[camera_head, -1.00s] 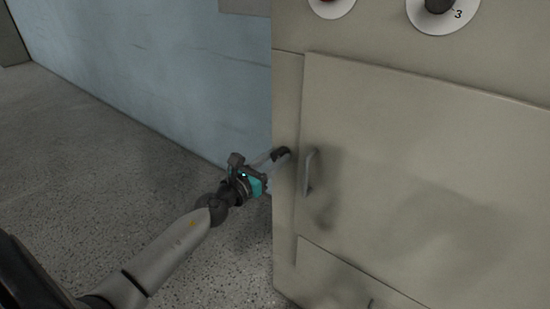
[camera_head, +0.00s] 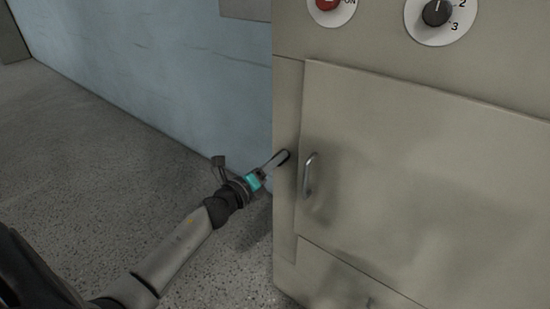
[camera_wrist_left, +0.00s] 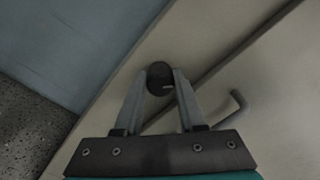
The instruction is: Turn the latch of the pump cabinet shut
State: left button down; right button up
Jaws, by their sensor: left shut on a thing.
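The pump cabinet (camera_head: 284,230) is a beige box with a large door (camera_head: 430,190), which lies against its front. A curved metal handle (camera_head: 309,176) is on the door's left edge; it also shows in the wrist view (camera_wrist_left: 236,106). The latch (camera_wrist_left: 159,76) is a dark round knob with a small pale mark, on the narrow strip left of the door. My left gripper (camera_head: 281,158) is shut on the latch, with one finger on each side of it in the wrist view (camera_wrist_left: 160,88). In the head view the fingers mostly hide the latch. My right gripper is not in view.
A red ON knob (camera_head: 328,3) and a numbered black dial (camera_head: 437,13) sit above the door. A lower panel (camera_head: 345,280) is below it. A blue wall (camera_head: 150,75) stands behind at left. The speckled floor (camera_head: 90,190) is clear.

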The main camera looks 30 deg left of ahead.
pick_arm(q)
jog(key=shift+f+n+p, duration=0.1)
jog(key=shift+n+p, duration=1.75)
jog(key=shift+n, duration=2.45)
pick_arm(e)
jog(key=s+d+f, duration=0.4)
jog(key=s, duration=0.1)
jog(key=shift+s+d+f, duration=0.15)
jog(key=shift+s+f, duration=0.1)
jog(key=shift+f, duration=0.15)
pick_arm(q)
jog(key=c, duration=0.5)
grip_release()
jog(key=shift+s, duration=0.15)
